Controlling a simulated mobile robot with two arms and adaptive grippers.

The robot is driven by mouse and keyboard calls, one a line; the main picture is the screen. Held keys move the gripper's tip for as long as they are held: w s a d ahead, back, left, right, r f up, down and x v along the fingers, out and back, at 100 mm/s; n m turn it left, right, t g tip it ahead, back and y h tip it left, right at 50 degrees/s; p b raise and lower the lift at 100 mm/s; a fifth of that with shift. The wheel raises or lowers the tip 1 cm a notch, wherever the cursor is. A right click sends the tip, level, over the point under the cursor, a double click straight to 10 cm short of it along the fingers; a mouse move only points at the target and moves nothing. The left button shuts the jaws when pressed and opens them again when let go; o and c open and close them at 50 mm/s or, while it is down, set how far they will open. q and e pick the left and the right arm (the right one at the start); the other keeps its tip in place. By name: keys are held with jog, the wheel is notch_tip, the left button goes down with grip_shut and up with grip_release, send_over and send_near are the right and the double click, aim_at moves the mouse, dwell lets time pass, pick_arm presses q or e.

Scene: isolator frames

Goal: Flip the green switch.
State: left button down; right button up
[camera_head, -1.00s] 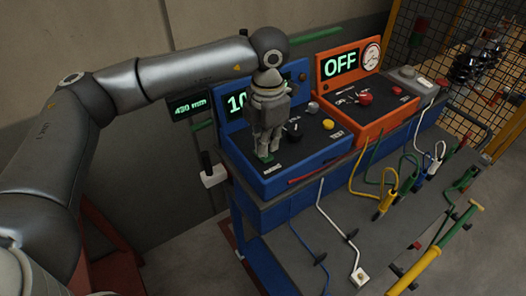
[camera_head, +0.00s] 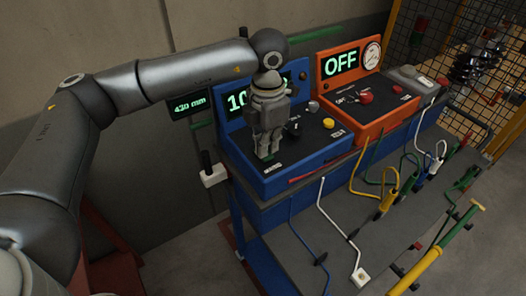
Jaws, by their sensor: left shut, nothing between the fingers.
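The green switch (camera_head: 266,160) is a small green patch on the top left part of the blue control box (camera_head: 290,175). It is mostly hidden by my left gripper. My left gripper (camera_head: 269,154) reaches down from above, its fingers shut with nothing between them. Its fingertips are right at the switch; I cannot tell whether they touch it. Which way the switch is set cannot be seen. My right gripper is not in view.
A black knob (camera_head: 293,127) and a yellow button (camera_head: 328,123) sit on the blue box to the right of my gripper. An orange box (camera_head: 375,120) with an OFF display stands beside it. Coloured cables with clamps hang along the bench's front.

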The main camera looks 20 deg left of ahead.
pick_arm(q)
jog(key=shift+f+b, duration=0.65)
jog(key=shift+f, duration=0.15)
jog(key=shift+r, duration=0.1)
jog(key=shift+r+p, duration=1.6)
jog(key=shift+r, duration=1.85)
